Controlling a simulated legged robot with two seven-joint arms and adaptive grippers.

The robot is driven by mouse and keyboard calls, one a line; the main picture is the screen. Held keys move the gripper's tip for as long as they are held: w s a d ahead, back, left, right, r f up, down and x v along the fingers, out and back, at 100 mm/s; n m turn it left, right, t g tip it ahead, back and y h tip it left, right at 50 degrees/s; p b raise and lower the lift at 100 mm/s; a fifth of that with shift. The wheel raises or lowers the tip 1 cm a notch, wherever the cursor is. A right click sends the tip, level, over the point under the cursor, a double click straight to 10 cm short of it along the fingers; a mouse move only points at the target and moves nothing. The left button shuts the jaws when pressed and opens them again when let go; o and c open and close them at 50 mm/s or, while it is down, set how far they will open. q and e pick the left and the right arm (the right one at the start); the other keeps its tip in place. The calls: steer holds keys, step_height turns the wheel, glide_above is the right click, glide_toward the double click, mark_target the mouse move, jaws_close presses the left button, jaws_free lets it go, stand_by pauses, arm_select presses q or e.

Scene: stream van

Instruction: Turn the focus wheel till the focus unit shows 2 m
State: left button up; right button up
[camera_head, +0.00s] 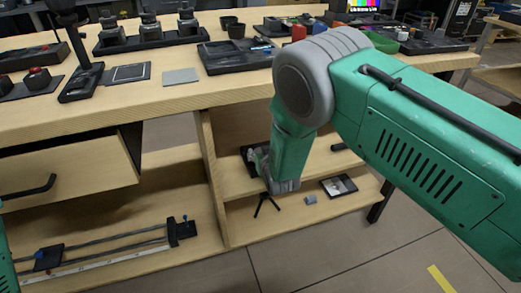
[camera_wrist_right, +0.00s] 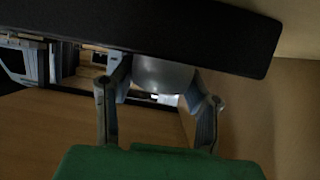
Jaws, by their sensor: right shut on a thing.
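My right arm reaches down from the right to the shelf bay under the bench in the head view. Its gripper (camera_head: 262,170) is small and partly hidden by my own forearm. In the right wrist view the two fingers of this gripper (camera_wrist_right: 160,78) are shut on the sides of a grey rounded part, which looks like the focus wheel (camera_wrist_right: 163,78). A long black bar crosses just beyond it. No readable distance shows, so I cannot tell what the focus unit reads. Only a sliver of my left arm shows at the left edge of the head view; its gripper is out of view.
The wooden bench top (camera_head: 130,100) holds black trays and several small devices. A drawer (camera_head: 70,172) stands open at the left. A rail with a ruler (camera_head: 100,258) lies on the lower shelf. A small tripod (camera_head: 266,205) and a black-framed plate (camera_head: 339,186) are near my right gripper.

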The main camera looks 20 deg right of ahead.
steer(key=shift+d+n+y+p, duration=0.1)
steer(key=shift+n+y+p, duration=0.3)
steer(key=shift+n+y, duration=0.55)
steer(key=shift+n+g+y, duration=0.4)
steer(key=shift+n+y, duration=0.45)
steer(key=shift+y, duration=0.2)
steer(key=shift+f+n+g+y, duration=0.1)
steer(key=shift+n+g+y, duration=0.2)
steer(key=shift+n+y, duration=0.55)
steer(key=shift+n+g+y, duration=0.7)
steer(key=shift+n+y, duration=0.55)
steer(key=shift+y, duration=0.1)
steer(key=o, duration=1.2)
